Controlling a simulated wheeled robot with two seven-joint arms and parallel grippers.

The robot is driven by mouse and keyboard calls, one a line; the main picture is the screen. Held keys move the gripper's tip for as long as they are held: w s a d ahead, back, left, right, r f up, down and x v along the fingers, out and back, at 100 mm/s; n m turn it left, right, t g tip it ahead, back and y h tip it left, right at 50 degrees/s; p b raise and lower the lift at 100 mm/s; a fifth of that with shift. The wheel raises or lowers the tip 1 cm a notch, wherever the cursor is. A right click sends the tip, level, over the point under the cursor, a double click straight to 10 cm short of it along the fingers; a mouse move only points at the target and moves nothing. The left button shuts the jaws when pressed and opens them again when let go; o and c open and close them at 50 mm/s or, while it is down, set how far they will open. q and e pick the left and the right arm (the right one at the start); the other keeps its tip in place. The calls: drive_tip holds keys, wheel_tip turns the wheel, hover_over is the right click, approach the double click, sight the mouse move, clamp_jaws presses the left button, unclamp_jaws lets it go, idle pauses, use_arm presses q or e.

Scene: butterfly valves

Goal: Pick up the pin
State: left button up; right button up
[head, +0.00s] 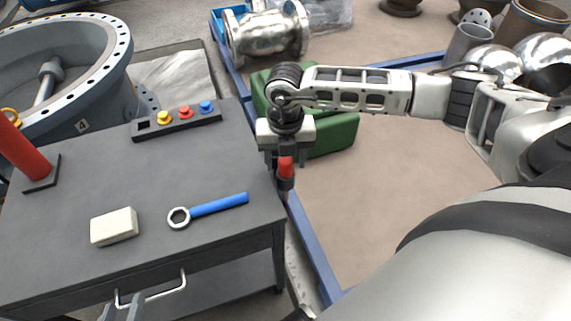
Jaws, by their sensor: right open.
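A small red cylindrical piece (286,166), likely the pin, shows at the fingers of my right gripper (286,180), just off the table's right edge. My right gripper points down and is open; its dark fingers partly hide the red piece, and I cannot tell whether they touch it. A dark holder (187,125) at the back of the table carries a yellow knob (164,118), a red knob (185,112) and a blue knob (207,106), with a dark square at its left end. Grey tips at the bottom edge, likely my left gripper (122,312), are cut off by the frame.
The dark table (110,180) bears a white block (114,226), a blue ring wrench (208,209) and a red post (22,150). A drawer handle (152,295) sticks out in front. A green case (335,138) stands behind my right gripper. A large flanged valve (70,70) is behind.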

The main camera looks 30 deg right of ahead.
drive_tip(key=shift+f, duration=0.55)
drive_tip(key=c, duration=1)
drive_tip(key=shift+c, duration=0.2)
drive_tip(key=shift+r, duration=0.15)
